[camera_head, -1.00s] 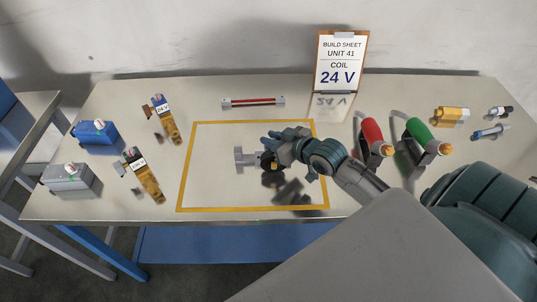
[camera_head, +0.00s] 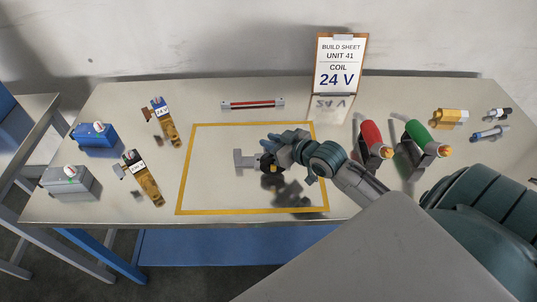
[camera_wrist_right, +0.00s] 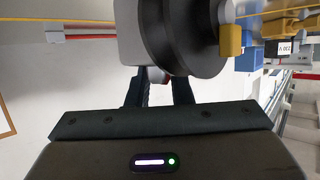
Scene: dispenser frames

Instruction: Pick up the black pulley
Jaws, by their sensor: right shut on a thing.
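The black pulley (camera_wrist_right: 190,40) fills the top middle of the right wrist view, with its dark rim just beyond the fingers. My right gripper (camera_wrist_right: 160,88) is shut on it; the exact contact is partly hidden. In the head view the pulley (camera_head: 265,162) is small and dark, partly covered by my right gripper (camera_head: 273,150), over the yellow-framed area. A grey T-shaped piece (camera_head: 243,159) shows just left of the pulley. A small gold part (camera_wrist_right: 230,40) is right of the pulley in the wrist view. My left gripper is out of view.
The yellow-outlined area (camera_head: 180,180) is otherwise clear. Blue (camera_head: 96,134) and grey (camera_head: 67,180) boxes and two tagged gold-brown parts are left. A red-striped bar (camera_head: 252,104) and the 24 V sign (camera_head: 340,64) are behind.

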